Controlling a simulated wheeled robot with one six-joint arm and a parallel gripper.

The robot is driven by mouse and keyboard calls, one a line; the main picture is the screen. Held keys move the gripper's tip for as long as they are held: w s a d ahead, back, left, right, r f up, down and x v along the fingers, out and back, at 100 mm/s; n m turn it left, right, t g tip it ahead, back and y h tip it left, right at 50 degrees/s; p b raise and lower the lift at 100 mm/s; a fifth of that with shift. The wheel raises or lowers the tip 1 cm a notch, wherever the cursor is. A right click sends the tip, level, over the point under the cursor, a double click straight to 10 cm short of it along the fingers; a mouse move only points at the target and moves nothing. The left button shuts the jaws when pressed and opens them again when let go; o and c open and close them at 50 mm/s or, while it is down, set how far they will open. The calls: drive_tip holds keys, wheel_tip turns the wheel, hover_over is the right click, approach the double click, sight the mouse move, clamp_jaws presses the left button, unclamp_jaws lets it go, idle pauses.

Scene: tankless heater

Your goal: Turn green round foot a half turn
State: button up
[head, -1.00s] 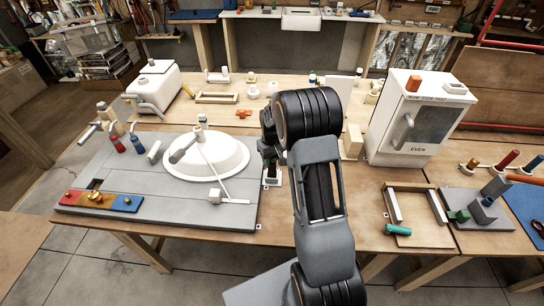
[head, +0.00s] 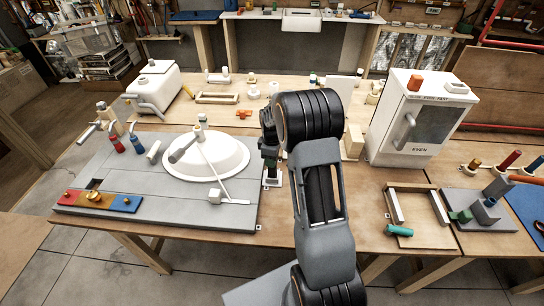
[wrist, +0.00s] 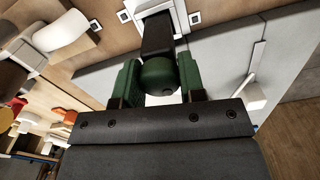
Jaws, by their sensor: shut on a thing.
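The green round foot (wrist: 160,76) is a dark green ball-like knob in the middle of the wrist view. It sits at the end of a dark block on a pale plate. My gripper (wrist: 158,82) has one jaw on each side of it and is shut on it. In the head view my gripper (head: 270,152) points down at the right edge of the grey board, above the small pale plate (head: 271,182). My gripper mostly hides the foot there, so its turn angle cannot be read.
A white basin (head: 232,165) with a thin lever stands on the grey board (head: 130,172) to the left. A white cabinet (head: 408,125) stands to the right. A wooden frame (head: 417,239) with a teal cylinder (head: 399,230) lies at the front right.

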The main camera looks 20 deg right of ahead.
drive_tip(key=n, duration=0.4)
drive_tip(key=shift+s+f, duration=0.1)
drive_tip(key=o, duration=0.9)
drive_tip(key=shift+o, duration=0.2)
drive_tip(key=shift+r+p, duration=1.45)
drive_tip(key=shift+r, duration=1.1)
